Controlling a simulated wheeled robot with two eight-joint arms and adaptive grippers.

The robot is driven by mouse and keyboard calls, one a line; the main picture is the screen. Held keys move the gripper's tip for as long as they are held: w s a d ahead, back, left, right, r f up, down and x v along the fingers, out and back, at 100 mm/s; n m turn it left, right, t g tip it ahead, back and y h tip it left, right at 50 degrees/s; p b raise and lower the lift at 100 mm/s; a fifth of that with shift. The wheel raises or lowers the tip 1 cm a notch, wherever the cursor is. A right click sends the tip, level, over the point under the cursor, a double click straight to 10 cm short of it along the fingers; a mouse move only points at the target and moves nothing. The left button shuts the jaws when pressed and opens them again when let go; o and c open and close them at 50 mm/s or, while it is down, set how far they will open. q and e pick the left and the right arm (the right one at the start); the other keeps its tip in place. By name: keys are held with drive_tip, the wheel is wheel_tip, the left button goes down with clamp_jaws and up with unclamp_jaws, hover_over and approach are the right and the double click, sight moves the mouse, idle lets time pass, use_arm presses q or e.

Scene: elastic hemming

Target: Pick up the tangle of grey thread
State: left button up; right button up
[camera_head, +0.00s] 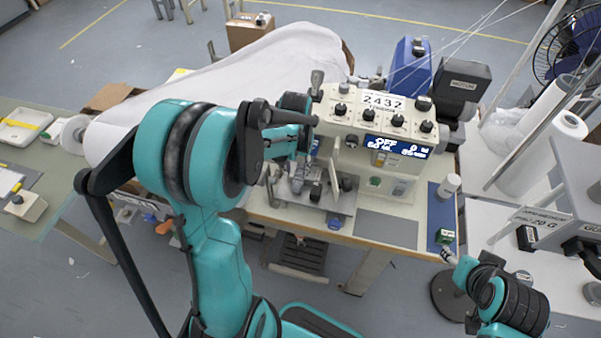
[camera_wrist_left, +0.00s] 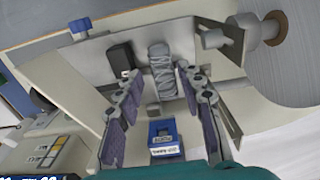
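A grey, wrinkled, strand-wrapped bundle (camera_wrist_left: 162,70), which looks like the tangle of grey thread, lies on a pale surface in the left wrist view. I cannot pick it out in the head view. My left gripper (camera_wrist_left: 157,95) is open, with its purple-padded fingers spread on either side below the bundle, and nothing is held between them. In the head view my left arm reaches over the sewing machine (camera_head: 375,120) and hides part of it. My right gripper (camera_head: 449,256) is at the lower right, by the table's right edge; its fingers are too small to read.
A dark block (camera_wrist_left: 120,62) stands left of the bundle, and a blue labelled device (camera_wrist_left: 165,138) shows below, between the fingers. White cloth (camera_head: 240,75) lies behind my left arm.

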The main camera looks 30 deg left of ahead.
sight(297, 185)
use_arm(q)
drive_tip(key=shift+a+f, duration=0.1)
drive_tip(key=shift+f, duration=0.25)
drive_tip(key=f, duration=0.2)
drive_tip(key=f+b, duration=0.1)
drive_tip(key=f, duration=0.1)
drive_tip(key=f+b, duration=0.1)
drive_tip(key=f, duration=0.1)
drive_tip(key=shift+s+d+f, duration=0.2)
drive_tip(key=shift+s+f, duration=0.05)
drive_tip(key=shift+f, duration=0.15)
drive_tip(key=shift+f+b, duration=0.3)
drive_tip(key=shift+f, duration=0.05)
drive_tip(key=shift+r, duration=0.1)
drive_tip(key=c, duration=0.7)
